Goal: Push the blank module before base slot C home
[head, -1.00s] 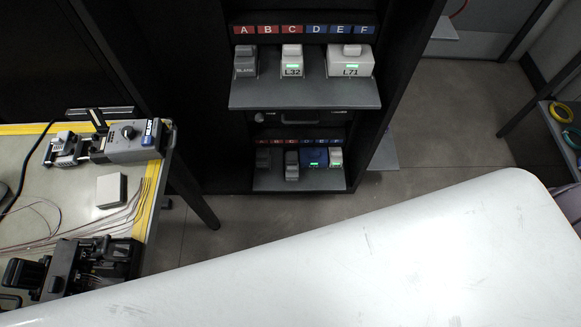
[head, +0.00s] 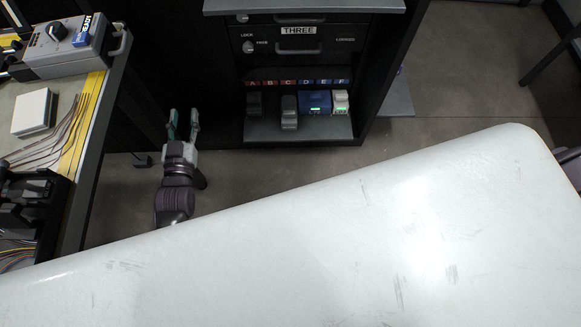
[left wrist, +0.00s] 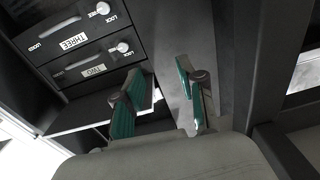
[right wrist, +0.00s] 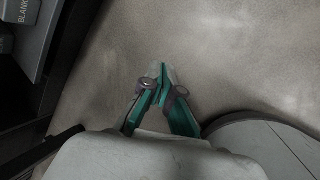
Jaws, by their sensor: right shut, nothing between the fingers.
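The blank module (head: 289,112) is a grey block below label C on the low base shelf in the head view. It sticks out further forward than the blue module beside it. My left gripper (head: 183,122) is left of that shelf, apart from it, with its fingers spread and empty. Its open teal fingers also show in the left wrist view (left wrist: 160,92). My right gripper (right wrist: 165,78) shows only in the right wrist view, shut and empty above bare floor. A module marked BLANK (right wrist: 18,14) is at that view's upper left; I cannot tell which slot it belongs to.
A drawer marked THREE (head: 298,46) is above. A workbench (head: 88,120) stands left. My white body top fills the front.

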